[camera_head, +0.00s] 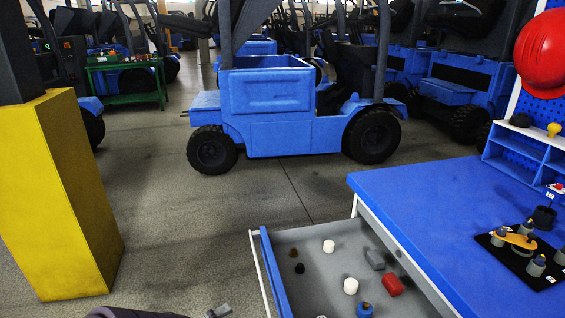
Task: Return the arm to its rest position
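The edge of my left arm shows at the bottom of the head view, left of the open drawer. Only a small grey part of my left gripper (219,311) shows at the bottom edge, apart from the drawer, so its opening is hidden. My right gripper is not in view. On the blue bench top (420,205), a black plate (522,266) carries grey posts and an orange arm (518,240), which lies across near the posts at the back of the plate.
An open grey drawer (310,270) holds white, dark, grey, red and blue pieces. A blue shelf (520,148) stands on the bench, with a red helmet (541,50) above. A yellow pillar (65,200) stands left. A blue vehicle (275,105) stands behind open floor.

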